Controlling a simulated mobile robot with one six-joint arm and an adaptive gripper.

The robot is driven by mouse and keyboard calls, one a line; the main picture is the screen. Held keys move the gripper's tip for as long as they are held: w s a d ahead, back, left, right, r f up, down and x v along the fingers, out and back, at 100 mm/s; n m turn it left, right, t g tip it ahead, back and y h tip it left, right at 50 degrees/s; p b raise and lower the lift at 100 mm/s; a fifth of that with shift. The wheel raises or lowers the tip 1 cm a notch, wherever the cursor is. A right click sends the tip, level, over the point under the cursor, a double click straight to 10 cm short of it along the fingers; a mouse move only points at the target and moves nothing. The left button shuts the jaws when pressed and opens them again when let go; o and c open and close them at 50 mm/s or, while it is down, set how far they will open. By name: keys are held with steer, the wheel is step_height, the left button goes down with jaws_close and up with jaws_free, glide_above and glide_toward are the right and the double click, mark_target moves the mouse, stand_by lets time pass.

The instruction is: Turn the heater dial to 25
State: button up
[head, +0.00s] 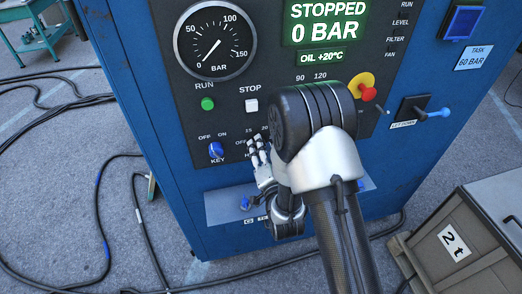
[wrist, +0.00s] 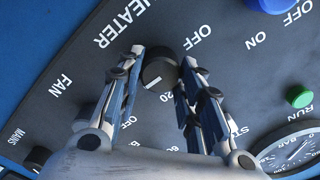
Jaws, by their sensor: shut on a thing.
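The heater dial (wrist: 158,71) is a small black knob with a white mark at its lower edge, on the dark panel in the wrist view. A printed 20 is just below it; other scale numbers are partly hidden by my fingers, and I cannot tell the exact setting. My gripper (wrist: 162,72) has one finger on each side of the knob and is shut on it. In the head view my gripper (head: 258,145) is at the panel, right of the key switch (head: 216,150), and hides the dial.
The blue machine carries a pressure gauge (head: 214,41) reading near 0, a green display (head: 324,22) reading STOPPED 0 BAR, a green run button (head: 208,103), a white stop button (head: 251,105) and a red knob (head: 368,94). Black cables (head: 98,190) lie on the floor.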

steer(key=shift+r, duration=0.1)
steer(key=o, duration=1.1)
steer(key=shift+c, duration=0.2)
steer(key=v, duration=0.7)
steer(key=shift+s, duration=0.25)
